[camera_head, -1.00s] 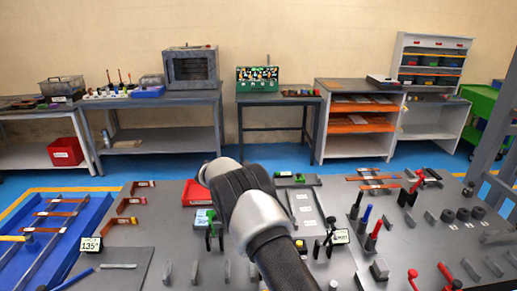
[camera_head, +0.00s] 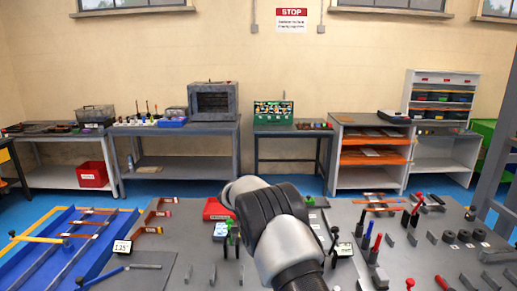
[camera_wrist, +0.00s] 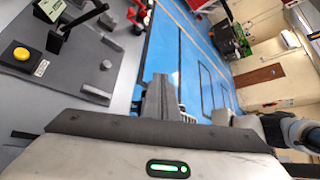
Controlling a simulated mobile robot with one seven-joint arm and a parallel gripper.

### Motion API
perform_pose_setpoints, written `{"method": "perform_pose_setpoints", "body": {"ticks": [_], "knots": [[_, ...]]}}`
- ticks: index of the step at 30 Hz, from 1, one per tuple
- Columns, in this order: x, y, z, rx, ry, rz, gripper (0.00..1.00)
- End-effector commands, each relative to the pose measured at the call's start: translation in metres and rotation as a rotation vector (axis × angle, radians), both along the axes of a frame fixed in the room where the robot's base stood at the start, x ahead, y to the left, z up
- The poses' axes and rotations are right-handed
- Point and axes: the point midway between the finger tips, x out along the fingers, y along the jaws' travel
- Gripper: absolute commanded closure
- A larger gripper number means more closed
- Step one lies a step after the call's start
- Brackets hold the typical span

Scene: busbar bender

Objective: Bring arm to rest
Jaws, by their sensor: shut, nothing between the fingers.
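My gripper (camera_wrist: 163,98) shows in the wrist view as dark fingers pressed together with nothing between them. It points out over the blue floor beside the grey worktable (camera_wrist: 117,80). In the head view my white and black arm is folded up in front of the camera, above the middle of the grey worktable (camera_head: 190,262). My gripper is not visible in the head view.
A blue tray (camera_head: 45,270) with copper bars lies on the left. Red-handled and blue-handled tools (camera_head: 372,250) stand on the right of the worktable. In the wrist view a yellow button (camera_wrist: 21,54) and a small display (camera_wrist: 52,8) are on the worktable at left.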

Motion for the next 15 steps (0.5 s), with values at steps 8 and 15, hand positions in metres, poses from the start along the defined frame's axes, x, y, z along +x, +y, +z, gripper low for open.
{"method": "perform_pose_setpoints", "body": {"ticks": [8, 15], "knots": [[-0.024, -0.021, 0.066, 0.124, -0.305, -0.172, 1.00], [-0.081, -0.036, 0.133, 0.282, -0.706, -0.474, 1.00]]}}
